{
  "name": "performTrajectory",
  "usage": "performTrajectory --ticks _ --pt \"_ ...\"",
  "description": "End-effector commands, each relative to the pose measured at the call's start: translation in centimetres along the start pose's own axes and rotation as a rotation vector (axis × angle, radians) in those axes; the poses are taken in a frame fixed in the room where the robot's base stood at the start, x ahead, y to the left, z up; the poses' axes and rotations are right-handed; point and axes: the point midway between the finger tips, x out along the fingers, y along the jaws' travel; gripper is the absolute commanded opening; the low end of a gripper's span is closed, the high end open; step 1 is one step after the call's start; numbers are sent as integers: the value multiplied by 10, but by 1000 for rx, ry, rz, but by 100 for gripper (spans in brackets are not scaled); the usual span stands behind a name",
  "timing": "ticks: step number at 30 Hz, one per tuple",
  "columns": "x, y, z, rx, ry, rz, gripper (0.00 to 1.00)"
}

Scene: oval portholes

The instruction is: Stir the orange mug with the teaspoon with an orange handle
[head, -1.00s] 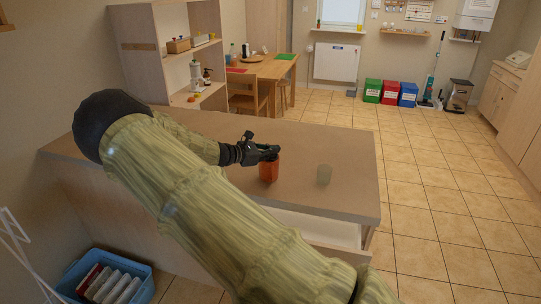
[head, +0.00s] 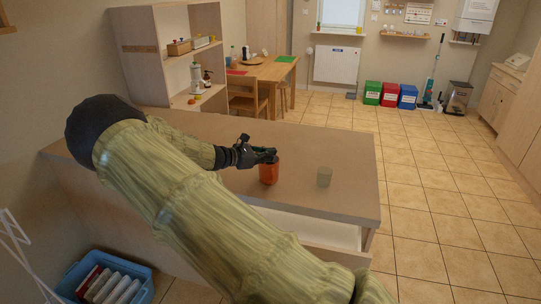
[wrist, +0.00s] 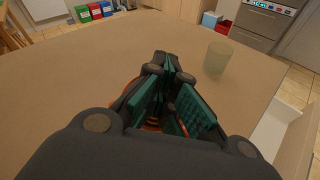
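The orange mug (head: 268,174) stands upright on the counter in the head view. The spoon's lower part is hidden. The mug is mostly hidden behind the fingers there, with only bits of orange showing.
A pale greenish cup (head: 324,177) stands on the counter to the right of the mug, apart from it; it also shows in the wrist view (wrist: 217,58). The counter (head: 335,150) is otherwise clear around them. Its right edge lies beyond the cup.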

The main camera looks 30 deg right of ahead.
Motion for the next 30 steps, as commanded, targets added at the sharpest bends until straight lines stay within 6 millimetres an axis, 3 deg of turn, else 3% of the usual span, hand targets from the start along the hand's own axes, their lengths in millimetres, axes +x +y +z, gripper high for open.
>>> performTrajectory --ticks 14,30 --pt "4 -4 3 0 0 -1 0" --pt "-14 14 23 1 0 -1 0"
